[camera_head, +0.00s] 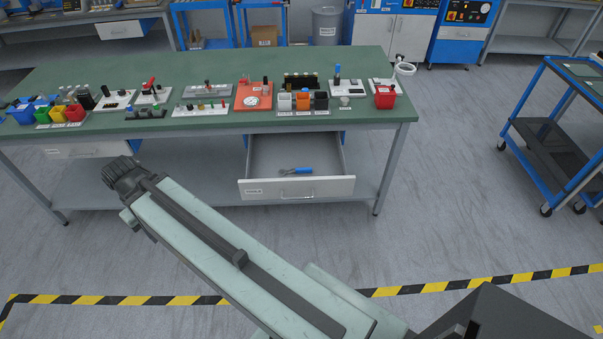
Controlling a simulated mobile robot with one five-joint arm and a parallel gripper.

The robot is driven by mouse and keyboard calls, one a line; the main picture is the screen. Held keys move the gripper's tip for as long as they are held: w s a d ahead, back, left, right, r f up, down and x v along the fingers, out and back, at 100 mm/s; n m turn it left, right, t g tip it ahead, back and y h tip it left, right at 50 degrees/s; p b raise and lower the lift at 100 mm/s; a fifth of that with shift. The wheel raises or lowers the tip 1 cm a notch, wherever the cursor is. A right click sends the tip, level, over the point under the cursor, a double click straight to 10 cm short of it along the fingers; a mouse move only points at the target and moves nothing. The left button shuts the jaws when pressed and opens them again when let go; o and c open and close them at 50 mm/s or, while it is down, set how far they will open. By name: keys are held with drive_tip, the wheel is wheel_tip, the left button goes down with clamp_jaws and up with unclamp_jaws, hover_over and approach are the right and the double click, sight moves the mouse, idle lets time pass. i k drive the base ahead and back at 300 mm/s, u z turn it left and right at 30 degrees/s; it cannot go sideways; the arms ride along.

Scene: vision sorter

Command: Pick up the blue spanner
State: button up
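The blue spanner (297,171) lies flat in an open drawer (297,188) under the green workbench. Its blue handle points right and its grey metal head points left. It lies close behind the drawer's front panel. My arm (230,250) reaches from the lower right up to the left, in front of the bench. Its dark end (124,174) is left of the drawer and apart from the spanner. My gripper's fingers cannot be made out, so I cannot tell whether it is open or shut.
The green workbench top (230,65) holds several fixtures, small coloured bins and a red bin (385,97) at its right end. A closed drawer (87,150) is at the left. A blue trolley (550,135) stands at the right. The floor (440,200) between bench and trolley is clear.

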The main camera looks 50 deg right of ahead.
sight(299, 170)
drive_tip(key=z, duration=0.1)
drive_tip(key=i, duration=1)
drive_tip(key=u, duration=0.05)
